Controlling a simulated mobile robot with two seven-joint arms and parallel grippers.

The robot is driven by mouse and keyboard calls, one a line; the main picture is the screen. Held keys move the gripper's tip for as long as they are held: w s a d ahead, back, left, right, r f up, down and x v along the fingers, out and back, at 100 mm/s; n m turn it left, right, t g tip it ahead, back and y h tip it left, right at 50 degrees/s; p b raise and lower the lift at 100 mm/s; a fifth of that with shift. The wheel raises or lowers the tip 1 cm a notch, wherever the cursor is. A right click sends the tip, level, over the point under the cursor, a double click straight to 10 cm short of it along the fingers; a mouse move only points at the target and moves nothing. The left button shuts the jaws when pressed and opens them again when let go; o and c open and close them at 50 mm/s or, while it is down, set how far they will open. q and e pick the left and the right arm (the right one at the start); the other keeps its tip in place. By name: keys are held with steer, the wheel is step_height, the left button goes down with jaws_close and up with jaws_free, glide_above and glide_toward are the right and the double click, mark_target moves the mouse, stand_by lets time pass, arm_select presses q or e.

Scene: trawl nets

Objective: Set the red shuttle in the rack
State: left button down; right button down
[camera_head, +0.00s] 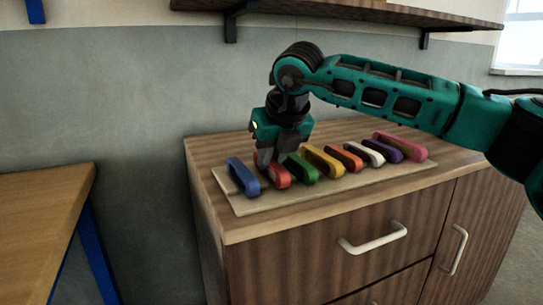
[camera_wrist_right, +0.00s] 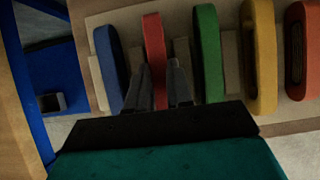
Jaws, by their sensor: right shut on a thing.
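The red shuttle (camera_head: 281,178) is a long rounded loop between the blue shuttle (camera_head: 242,177) and the green shuttle (camera_head: 302,168), in line with the row on the pale rack board (camera_head: 245,207). My right gripper (camera_head: 266,160) is above the board and shut on the red shuttle, pointing down. In the right wrist view the red shuttle (camera_wrist_right: 154,45) runs up from between the two dark fingers (camera_wrist_right: 161,75). Whether its underside rests fully on the rack is hidden. My left gripper is not in view.
Yellow (camera_head: 323,161), orange, white, purple and pink shuttles stand in a row to the right. The rack lies on a wooden cabinet (camera_head: 205,150) with white handles. A shelf (camera_head: 330,12) hangs above my arm. A wooden table (camera_head: 45,190) stands at left.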

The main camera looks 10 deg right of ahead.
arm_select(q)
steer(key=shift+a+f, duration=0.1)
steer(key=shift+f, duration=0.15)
arm_select(e)
steer(key=shift+f, duration=0.15)
steer(key=c, duration=0.9)
jaws_free()
steer(key=shift+c, duration=0.2)
steer(key=shift+s+r, duration=0.1)
steer(key=shift+r, duration=0.2)
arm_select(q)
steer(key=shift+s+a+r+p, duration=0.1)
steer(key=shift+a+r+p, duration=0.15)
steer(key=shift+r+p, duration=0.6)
arm_select(e)
steer(key=v, duration=1.2)
steer(key=shift+s, duration=0.2)
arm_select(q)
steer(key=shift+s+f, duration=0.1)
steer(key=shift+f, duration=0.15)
